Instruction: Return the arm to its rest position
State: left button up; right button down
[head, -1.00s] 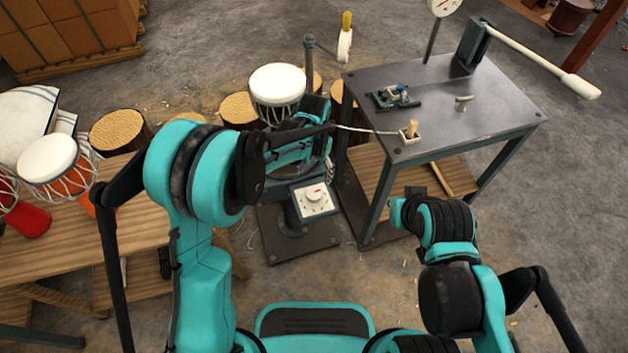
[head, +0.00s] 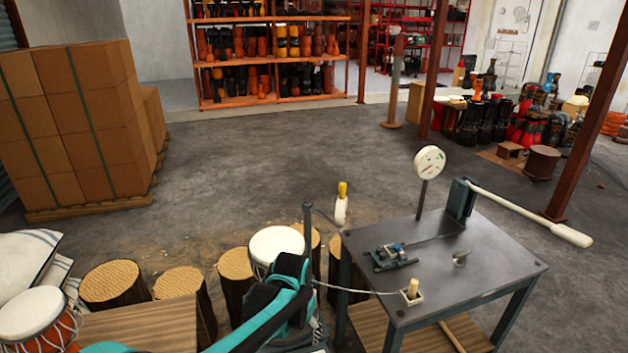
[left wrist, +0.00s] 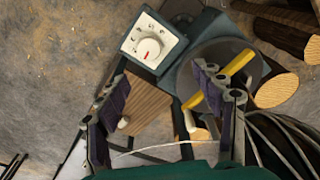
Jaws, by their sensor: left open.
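My left arm (head: 272,312) comes in at the bottom of the head view, beside a white-topped drum (head: 277,244) and left of the metal table. In the left wrist view my left gripper (left wrist: 163,92) is open, its two dark-padded fingers well apart with nothing held between them. Beyond the fingers are a white control box with a round dial (left wrist: 150,48), a wooden board and a yellow-handled tool (left wrist: 236,64). My right arm and gripper are out of view.
The metal table (head: 480,268) carries a small fixture (head: 390,258), a gauge (head: 429,163) and a long white-ended lever (head: 530,215) reaching right. Log stumps (head: 180,284) and an orange drum (head: 36,318) stand left. Stacked boxes (head: 75,120) are behind; the central floor is open.

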pick_arm(q)
jog(key=s+a+r+n+t, duration=0.2)
jog(key=s+a+r+t, duration=0.1)
jog(key=s+a, duration=0.4)
jog(key=s+a+r+n+t, duration=0.2)
jog(key=s+a+r, duration=0.3)
jog(key=s, duration=0.5)
jog(key=shift+a+r+t, duration=0.15)
jog(key=shift+a+t, duration=0.35)
jog(key=shift+a, duration=0.45)
jog(key=shift+c, duration=0.4)
